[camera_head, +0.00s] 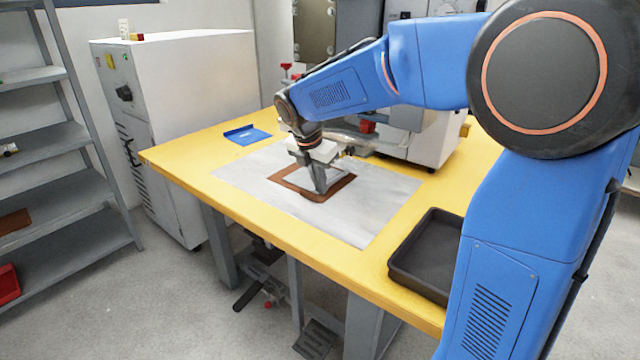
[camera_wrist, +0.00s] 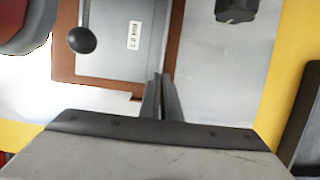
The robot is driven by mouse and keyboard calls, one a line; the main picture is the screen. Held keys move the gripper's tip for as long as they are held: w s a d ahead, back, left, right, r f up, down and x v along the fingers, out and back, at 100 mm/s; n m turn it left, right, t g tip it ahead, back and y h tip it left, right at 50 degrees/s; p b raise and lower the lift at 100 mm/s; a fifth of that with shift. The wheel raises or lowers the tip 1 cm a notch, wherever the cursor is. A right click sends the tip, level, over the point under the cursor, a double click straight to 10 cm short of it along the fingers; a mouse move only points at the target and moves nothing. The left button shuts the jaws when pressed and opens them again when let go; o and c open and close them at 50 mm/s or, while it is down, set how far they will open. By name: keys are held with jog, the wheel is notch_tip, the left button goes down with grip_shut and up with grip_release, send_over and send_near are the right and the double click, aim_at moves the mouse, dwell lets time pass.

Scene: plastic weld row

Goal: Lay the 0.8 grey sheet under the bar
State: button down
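The grey sheet (camera_wrist: 117,45) carries a small white label, apparently reading 0.8, and has a narrow raised lip along its right side in the wrist view. It lies over, or just above, a brown sheet (camera_wrist: 63,55), which also shows in the head view (camera_head: 343,184). My gripper (camera_wrist: 161,85) points down at the lip with its fingers close together on it. In the head view my gripper (camera_head: 320,190) covers much of the grey sheet. Whether the sheet is lifted is unclear. I cannot make out the bar clearly.
A light mat (camera_head: 375,205) covers the middle of the yellow table (camera_head: 180,160). A blue sheet (camera_head: 247,136) with a raised lip lies at the back left. A black tray (camera_head: 425,255) stands at the right front. A machine (camera_head: 430,140) stands behind. A black knob (camera_wrist: 82,40) overlaps the grey sheet.

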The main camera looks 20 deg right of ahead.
jog(key=shift+f, duration=0.1)
dwell(0.7)
jog(key=c, duration=1.9)
grip_release()
jog(key=shift+r, duration=1.65)
jog(key=shift+s+a+r, duration=0.2)
jog(key=shift+s+a, duration=0.6)
jog(key=shift+a, duration=0.3)
jog(key=shift+s+a+r, duration=0.15)
jog(key=shift+s+a, duration=0.6)
jog(key=shift+a, duration=0.3)
jog(key=shift+s+a+r, duration=0.2)
jog(key=shift+s+a, duration=0.6)
jog(key=shift+a, duration=0.3)
